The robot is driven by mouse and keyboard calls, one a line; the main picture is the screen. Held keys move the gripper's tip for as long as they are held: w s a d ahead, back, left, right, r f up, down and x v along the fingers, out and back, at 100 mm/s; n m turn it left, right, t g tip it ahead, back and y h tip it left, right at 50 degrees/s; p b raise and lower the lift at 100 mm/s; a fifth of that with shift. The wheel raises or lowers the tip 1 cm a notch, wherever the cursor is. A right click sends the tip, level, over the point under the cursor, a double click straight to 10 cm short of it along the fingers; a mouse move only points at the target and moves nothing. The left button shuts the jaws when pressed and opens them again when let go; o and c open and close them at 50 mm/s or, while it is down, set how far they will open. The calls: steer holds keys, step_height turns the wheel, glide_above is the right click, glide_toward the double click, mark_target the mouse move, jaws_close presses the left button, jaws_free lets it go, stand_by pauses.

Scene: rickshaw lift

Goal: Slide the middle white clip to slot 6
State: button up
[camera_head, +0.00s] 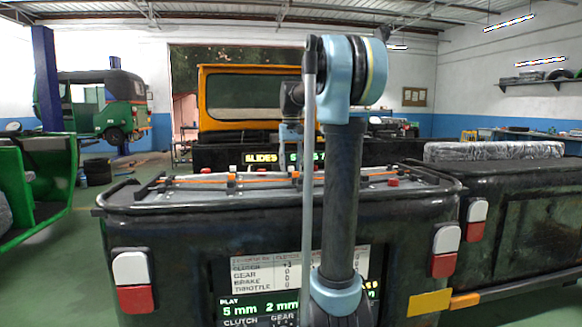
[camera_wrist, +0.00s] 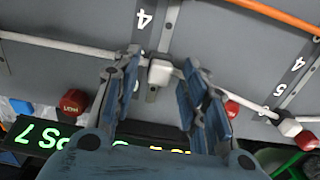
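In the wrist view a white clip (camera_wrist: 160,72) sits on a pale cable or rod over the grey panel, just below a slot marked 4 (camera_wrist: 143,18). My gripper (camera_wrist: 161,62) is open, with one blue-grey finger on each side of this clip and gaps showing between. Another white clip (camera_wrist: 288,127) is at the lower right, near a slot marking (camera_wrist: 298,63) with a 4 and another digit. I cannot tell from the markings where slot 6 is. In the head view my arm covers much of the panel (camera_head: 215,184), and the clips are too small to tell apart.
Red knobs (camera_wrist: 73,102) (camera_wrist: 232,108) lie along the panel edge beside the fingers. An orange cable (camera_wrist: 275,14) crosses the upper right. A lit sign (camera_wrist: 100,140) is behind the gripper. In the head view a display board (camera_head: 250,270) is on the dark vehicle's near face.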

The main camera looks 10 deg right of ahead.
jaws_close()
steer(key=shift+w, duration=2.45)
jaws_free()
steer(key=shift+w, duration=0.1)
step_height(320, 180, up, 12)
